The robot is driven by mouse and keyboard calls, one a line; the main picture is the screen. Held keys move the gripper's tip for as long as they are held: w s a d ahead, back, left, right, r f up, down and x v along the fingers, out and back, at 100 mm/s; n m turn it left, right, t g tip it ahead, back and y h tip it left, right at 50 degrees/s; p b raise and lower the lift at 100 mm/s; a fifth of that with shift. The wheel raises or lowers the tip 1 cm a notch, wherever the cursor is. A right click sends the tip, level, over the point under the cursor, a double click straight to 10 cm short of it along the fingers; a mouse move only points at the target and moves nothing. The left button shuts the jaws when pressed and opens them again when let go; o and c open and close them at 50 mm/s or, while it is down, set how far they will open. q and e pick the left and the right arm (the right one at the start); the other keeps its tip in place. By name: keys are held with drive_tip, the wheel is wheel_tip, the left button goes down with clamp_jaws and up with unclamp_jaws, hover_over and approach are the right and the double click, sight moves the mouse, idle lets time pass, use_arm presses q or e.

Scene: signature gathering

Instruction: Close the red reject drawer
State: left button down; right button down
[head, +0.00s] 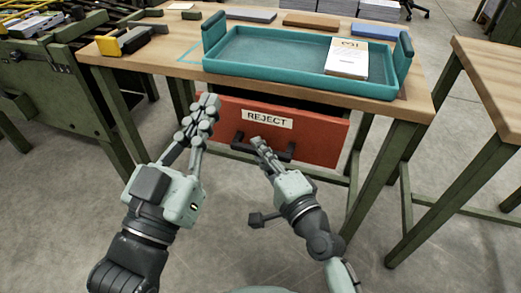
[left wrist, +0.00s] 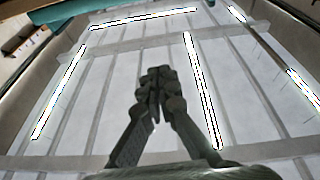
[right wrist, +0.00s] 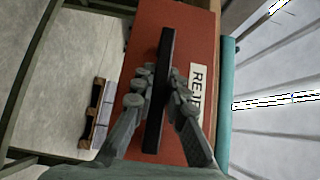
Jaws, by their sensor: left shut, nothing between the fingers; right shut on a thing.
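The red reject drawer (head: 325,139) is under the wooden workbench, its front labelled REJECT (head: 267,119). A dark gap shows between the drawer front and the bench top. Its black bar handle (head: 281,152) runs across the front. My right gripper (head: 259,146) is at the handle; in the right wrist view its fingers (right wrist: 160,85) are on both sides of the handle (right wrist: 164,60), shut on it. My left gripper (head: 208,105) is shut and empty, raised in front of the drawer's left end. The left wrist view shows its fingertips (left wrist: 156,75) together against the ceiling.
A teal tray (head: 270,80) with a white booklet (head: 347,59) sits on the workbench (head: 160,70) above the drawer. Green bench legs (head: 362,150) flank the drawer. Another wooden table (head: 490,65) stands at the right, and green machinery (head: 45,80) at the left.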

sight(268, 139)
drive_tip(key=shift+w, duration=0.1)
